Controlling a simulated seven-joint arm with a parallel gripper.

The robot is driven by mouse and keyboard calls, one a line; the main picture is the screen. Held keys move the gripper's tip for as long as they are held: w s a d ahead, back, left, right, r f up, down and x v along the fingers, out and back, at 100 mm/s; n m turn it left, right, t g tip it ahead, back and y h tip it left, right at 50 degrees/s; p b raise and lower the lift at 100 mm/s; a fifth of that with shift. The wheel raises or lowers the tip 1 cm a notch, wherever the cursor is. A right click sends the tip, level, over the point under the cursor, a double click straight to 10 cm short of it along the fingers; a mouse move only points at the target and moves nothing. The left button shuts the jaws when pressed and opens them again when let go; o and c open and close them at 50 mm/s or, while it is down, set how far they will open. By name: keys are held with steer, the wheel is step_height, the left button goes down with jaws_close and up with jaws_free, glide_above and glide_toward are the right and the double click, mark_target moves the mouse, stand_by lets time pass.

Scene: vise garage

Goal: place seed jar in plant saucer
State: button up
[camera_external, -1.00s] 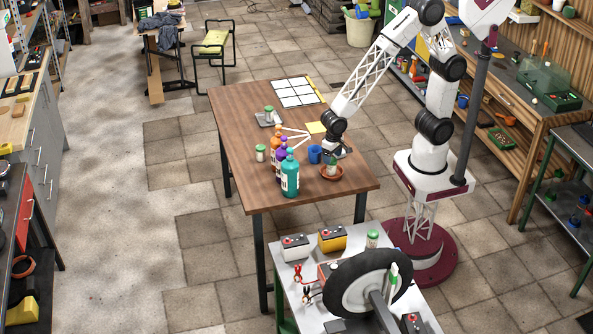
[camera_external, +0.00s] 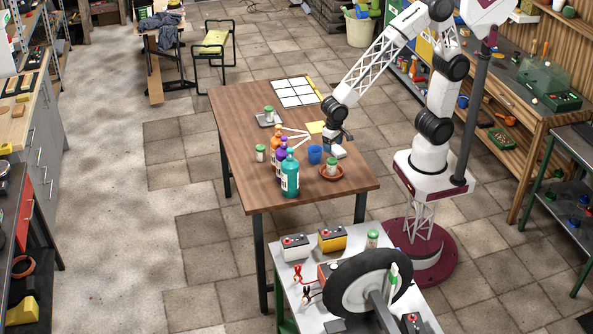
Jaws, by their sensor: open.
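A small jar with a green lid (camera_external: 331,166) stands upright in the round terracotta plant saucer (camera_external: 341,175) near the right front of the wooden table. My gripper (camera_external: 343,143) is open and empty, above and a little behind the jar and apart from it. Similar green-lidded jars show elsewhere: one on the table (camera_external: 260,153) left of the bottles, and one on a grey square tray (camera_external: 262,122).
Orange, purple and teal bottles (camera_external: 290,178) stand left of the saucer. A blue cup (camera_external: 315,154) and a small whitish object (camera_external: 339,152) are close behind it. A white gridded sheet (camera_external: 296,92) lies at the table's back. The table's right front corner is clear.

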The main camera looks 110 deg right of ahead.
steer(key=shift+r, duration=0.1)
steer(key=s+d+r+n+t, duration=0.1)
steer(key=s+d+r+n, duration=0.1)
steer(key=s+r, duration=0.3)
steer(key=s+d+r+n, duration=0.3)
steer(key=s+r+n, duration=0.2)
steer(key=s, duration=0.7)
steer(key=s+d+r+n+t, duration=0.1)
steer(key=s+r+n, duration=0.3)
steer(key=s, duration=0.5)
step_height(320, 180, up, 3)
steer(key=shift+s+d+f+t, duration=0.2)
steer(key=shift+s+d+t, duration=0.1)
steer(key=shift+d, duration=0.35)
